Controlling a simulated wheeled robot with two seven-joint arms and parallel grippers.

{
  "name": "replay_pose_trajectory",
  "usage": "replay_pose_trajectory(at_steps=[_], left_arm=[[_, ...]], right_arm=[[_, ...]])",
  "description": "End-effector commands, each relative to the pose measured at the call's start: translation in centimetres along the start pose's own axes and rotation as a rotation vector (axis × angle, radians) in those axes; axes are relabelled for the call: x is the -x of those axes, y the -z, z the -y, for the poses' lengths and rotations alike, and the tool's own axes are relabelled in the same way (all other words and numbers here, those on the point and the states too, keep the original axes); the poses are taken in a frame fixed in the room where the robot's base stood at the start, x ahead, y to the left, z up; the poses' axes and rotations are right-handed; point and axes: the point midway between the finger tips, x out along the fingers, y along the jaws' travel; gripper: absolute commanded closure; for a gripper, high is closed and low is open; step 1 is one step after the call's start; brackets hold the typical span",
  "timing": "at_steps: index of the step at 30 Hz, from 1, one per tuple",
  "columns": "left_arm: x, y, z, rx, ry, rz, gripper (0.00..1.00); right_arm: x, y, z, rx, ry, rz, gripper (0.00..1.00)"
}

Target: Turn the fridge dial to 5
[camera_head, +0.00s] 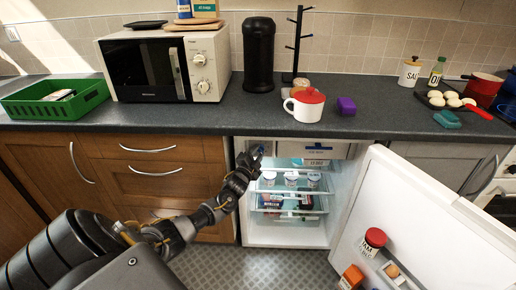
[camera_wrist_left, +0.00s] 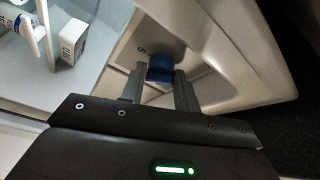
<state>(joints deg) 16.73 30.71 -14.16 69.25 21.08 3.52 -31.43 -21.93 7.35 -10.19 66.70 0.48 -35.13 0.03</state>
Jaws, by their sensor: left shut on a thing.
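The fridge (camera_head: 285,236) stands open under the counter, its white door (camera_head: 440,225) swung out to the right. My left gripper (camera_head: 254,159) reaches in at the upper left of the opening. In the left wrist view the gripper (camera_wrist_left: 160,84) is shut on a blue dial (camera_wrist_left: 160,68), one finger on each side. The dial sits in a pale housing (camera_wrist_left: 215,60), and a dark mark like a 5 shows left of it. The dial's pointer is hidden or too small to read. My right gripper is in neither view.
Small pots (camera_head: 291,179) and packets stand on the fridge shelves. A jam jar (camera_head: 373,240) is in the door.

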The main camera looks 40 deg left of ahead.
Motion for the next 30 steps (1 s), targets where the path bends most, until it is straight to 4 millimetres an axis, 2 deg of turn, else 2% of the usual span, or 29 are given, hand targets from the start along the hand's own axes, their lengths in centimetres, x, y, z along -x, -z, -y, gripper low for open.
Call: replay_pose_trajectory(at_steps=[1, 3, 10, 21, 30], left_arm=[[-0.1, 0.1, 0.8, -0.035, -0.012, 0.005, 0.92], [-0.1, 0.2, 0.8, -0.085, -0.033, 0.007, 0.92], [-0.2, 0.2, 0.9, -0.230, -0.095, 0.016, 0.92], [-0.2, 0.4, 1.1, -0.449, -0.189, 0.032, 0.92], [-0.3, 0.4, 1.0, -0.561, -0.236, 0.039, 0.92]], right_arm=[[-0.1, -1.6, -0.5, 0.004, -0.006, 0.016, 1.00], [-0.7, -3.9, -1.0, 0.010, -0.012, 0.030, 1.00], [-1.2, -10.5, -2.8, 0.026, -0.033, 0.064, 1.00], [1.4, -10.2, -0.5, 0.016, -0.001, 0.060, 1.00], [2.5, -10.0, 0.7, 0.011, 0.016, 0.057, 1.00]])
